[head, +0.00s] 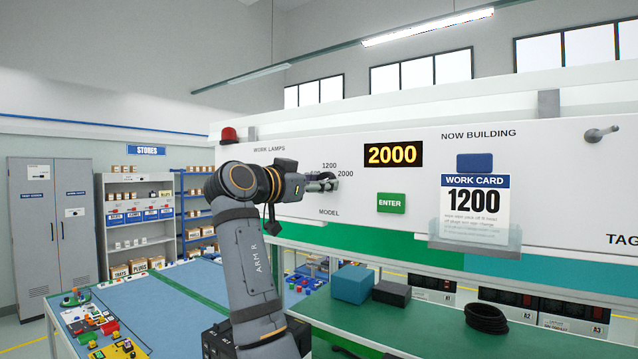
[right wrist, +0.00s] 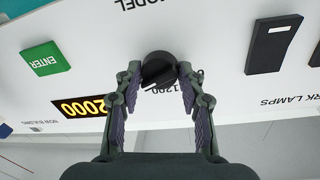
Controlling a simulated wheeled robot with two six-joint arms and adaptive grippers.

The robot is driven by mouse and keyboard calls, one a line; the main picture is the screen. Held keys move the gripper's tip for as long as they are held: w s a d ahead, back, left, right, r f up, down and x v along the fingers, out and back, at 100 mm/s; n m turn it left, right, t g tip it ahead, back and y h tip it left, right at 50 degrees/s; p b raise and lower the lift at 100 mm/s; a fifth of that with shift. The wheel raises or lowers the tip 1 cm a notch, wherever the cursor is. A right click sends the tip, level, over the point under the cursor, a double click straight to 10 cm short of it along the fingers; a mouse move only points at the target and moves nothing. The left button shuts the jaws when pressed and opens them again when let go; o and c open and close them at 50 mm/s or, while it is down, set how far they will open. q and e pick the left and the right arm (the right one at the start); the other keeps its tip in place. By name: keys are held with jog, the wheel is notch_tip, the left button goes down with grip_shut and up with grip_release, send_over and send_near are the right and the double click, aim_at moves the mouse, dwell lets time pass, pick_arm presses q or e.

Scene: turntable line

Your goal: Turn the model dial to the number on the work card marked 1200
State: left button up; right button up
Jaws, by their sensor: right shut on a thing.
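The model dial (right wrist: 158,68) is a round black knob on the white panel. My right gripper (right wrist: 157,72) has its two fingers shut on the dial, one on each side, in the upside-down right wrist view. In the head view my right gripper (head: 326,182) reaches the panel and hides the dial, with labels 1200 and 2000 beside it. The lit display (head: 393,155) reads 2000. The work card (head: 474,208) reads 1200 and stands in a clear holder. The green ENTER button (head: 391,203) lies right of the dial. My left gripper is not in view.
A dark switch-like block (right wrist: 273,43) is on the panel near the WORK LAMPS label. A red lamp (head: 228,135) tops the panel's left end. Below are a blue box (head: 351,284), a dark box (head: 391,293) and a coiled black cable (head: 486,318) on a green surface.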

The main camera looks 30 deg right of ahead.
jog(key=shift+s+f+n+t+b, duration=0.15)
jog(key=shift+n+b, duration=0.5)
jog(key=shift+n, duration=1.7)
jog(key=shift+w+r+n+t+b, duration=0.2)
jog(key=shift+n+b, duration=0.45)
jog(key=shift+n, duration=1.75)
jog(key=shift+s+f+n+t+b, duration=0.2)
jog(key=shift+n+b, duration=0.45)
jog(key=shift+n, duration=1.7)
jog(key=o, duration=1.2)
jog(key=shift+a, duration=0.2)
jog(key=shift+c, duration=0.2)
jog(key=shift+h, duration=0.3)
